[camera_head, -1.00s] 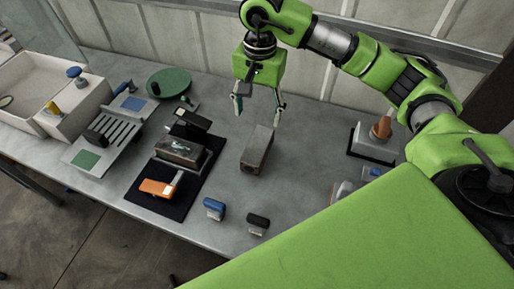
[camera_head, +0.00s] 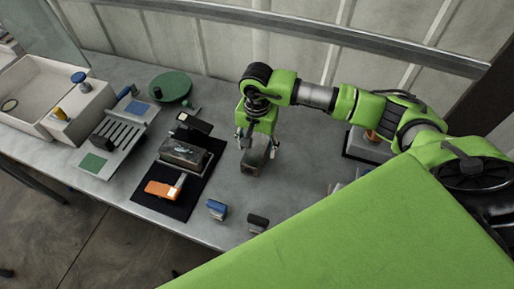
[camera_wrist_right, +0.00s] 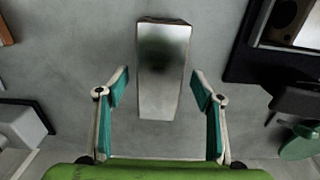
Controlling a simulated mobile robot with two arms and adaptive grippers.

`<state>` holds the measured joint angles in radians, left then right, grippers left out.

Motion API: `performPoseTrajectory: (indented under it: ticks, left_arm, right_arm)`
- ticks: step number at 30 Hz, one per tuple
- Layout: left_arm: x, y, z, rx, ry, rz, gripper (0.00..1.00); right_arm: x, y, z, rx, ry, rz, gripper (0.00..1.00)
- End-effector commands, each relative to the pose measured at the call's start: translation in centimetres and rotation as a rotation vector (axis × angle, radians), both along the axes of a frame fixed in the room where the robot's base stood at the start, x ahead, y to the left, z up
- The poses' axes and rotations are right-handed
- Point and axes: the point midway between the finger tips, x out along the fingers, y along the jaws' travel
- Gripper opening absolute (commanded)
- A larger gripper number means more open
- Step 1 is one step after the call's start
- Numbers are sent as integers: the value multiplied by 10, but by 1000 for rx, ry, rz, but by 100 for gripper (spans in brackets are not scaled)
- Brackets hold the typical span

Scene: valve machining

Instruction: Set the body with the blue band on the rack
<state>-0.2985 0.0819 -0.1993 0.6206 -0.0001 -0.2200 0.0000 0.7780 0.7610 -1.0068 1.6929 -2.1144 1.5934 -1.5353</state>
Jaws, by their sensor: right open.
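A long grey metal block (camera_head: 252,168) lies on the bench; no blue band shows on it. My right gripper (camera_head: 257,147) is open right above it. In the right wrist view the block (camera_wrist_right: 163,85) sits between the open fingers of the right gripper (camera_wrist_right: 161,82), with a gap on each side. A small grey piece with a blue top (camera_head: 217,209) stands near the bench's front edge; I cannot tell whether this is the banded body. A slotted grey rack (camera_head: 116,136) stands at left, between a blue square and a green square. My left gripper is not in view.
A dark mat (camera_head: 202,192) holds a metal fixture (camera_head: 185,154) and an orange tool (camera_head: 160,189). A dark-topped piece (camera_head: 258,222) stands near the front edge. A pale bin (camera_head: 28,80) and green disc (camera_head: 170,86) are at left and back.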

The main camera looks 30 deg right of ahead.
Motion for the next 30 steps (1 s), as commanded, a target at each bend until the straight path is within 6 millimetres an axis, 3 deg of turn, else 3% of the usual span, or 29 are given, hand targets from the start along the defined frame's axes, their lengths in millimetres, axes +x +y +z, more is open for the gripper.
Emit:
performPoseTrajectory:
  ticks: [9, 11, 16, 17, 30]
  left_arm:
    - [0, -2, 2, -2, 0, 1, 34]
    - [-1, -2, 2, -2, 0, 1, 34]
    - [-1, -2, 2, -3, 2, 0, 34]
    - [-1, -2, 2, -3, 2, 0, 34]
    - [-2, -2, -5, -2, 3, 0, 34]
  right_arm:
    - [0, 0, -9, 0, 0, 2, 61]
    - [0, 0, -8, -1, 1, 1, 48]
    - [0, 0, -8, 0, 0, 1, 4]
    - [0, 0, -8, 0, 0, 1, 0]
    - [2, 0, 0, 2, -6, 1, 0]
